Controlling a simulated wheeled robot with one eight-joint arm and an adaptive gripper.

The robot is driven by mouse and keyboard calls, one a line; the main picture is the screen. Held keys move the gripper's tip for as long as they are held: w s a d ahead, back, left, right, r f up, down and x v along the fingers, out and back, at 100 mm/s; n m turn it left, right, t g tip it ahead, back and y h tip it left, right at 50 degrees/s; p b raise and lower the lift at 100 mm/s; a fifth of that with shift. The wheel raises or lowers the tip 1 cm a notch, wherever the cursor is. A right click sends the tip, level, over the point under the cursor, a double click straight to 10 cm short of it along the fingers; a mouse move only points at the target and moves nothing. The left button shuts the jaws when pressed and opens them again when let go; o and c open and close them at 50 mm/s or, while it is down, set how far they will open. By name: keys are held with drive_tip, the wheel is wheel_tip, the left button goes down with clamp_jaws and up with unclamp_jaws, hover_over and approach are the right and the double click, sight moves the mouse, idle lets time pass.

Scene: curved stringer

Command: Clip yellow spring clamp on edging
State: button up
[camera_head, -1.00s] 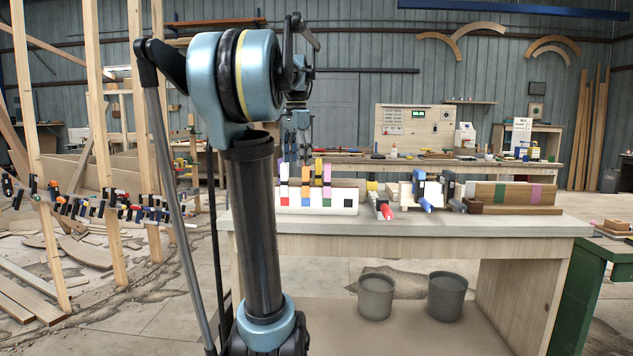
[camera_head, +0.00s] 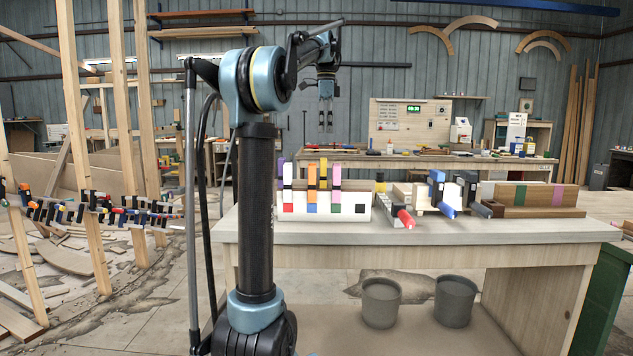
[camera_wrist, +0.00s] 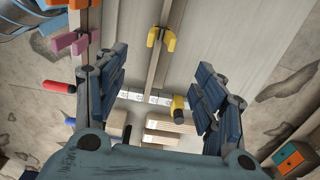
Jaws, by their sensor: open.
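In the head view a yellow spring clamp (camera_head: 323,172) stands upright in the white holder (camera_head: 350,208) on the bench, among purple, orange and pink ones. In the wrist view a yellow clamp (camera_wrist: 162,38) grips a thin strip, with a pink clamp (camera_wrist: 70,42) to its left. I cannot tell whether both views show the same yellow clamp. My gripper (camera_head: 326,126) hangs pointing down, beyond the holder in the picture. In the wrist view its fingers (camera_wrist: 158,100) are wide apart with nothing held. At far left, a curved stringer (camera_head: 95,207) carries many clamps; its edging is not clearly distinguishable.
The bench (camera_head: 420,232) also holds a red-handled clamp (camera_head: 405,217), blue clamps (camera_head: 437,190) and wood blocks (camera_head: 537,195). Two grey buckets (camera_head: 381,302) stand below. Upright posts (camera_head: 85,150) stand around the stringer. A back table (camera_head: 460,165) carries small items.

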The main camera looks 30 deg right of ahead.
hover_over(323, 175)
drive_tip(key=w+d, duration=0.1)
wheel_tip(323, 175, down, 11)
drive_tip(key=shift+w+d+f, duration=0.1)
drive_tip(key=shift+w, duration=0.05)
drive_tip(key=shift+d+f, duration=0.2)
drive_tip(key=shift+f, duration=1.2)
drive_tip(key=shift+d+f, duration=0.15)
drive_tip(key=shift+f, duration=1.2)
drive_tip(key=c, duration=1.4)
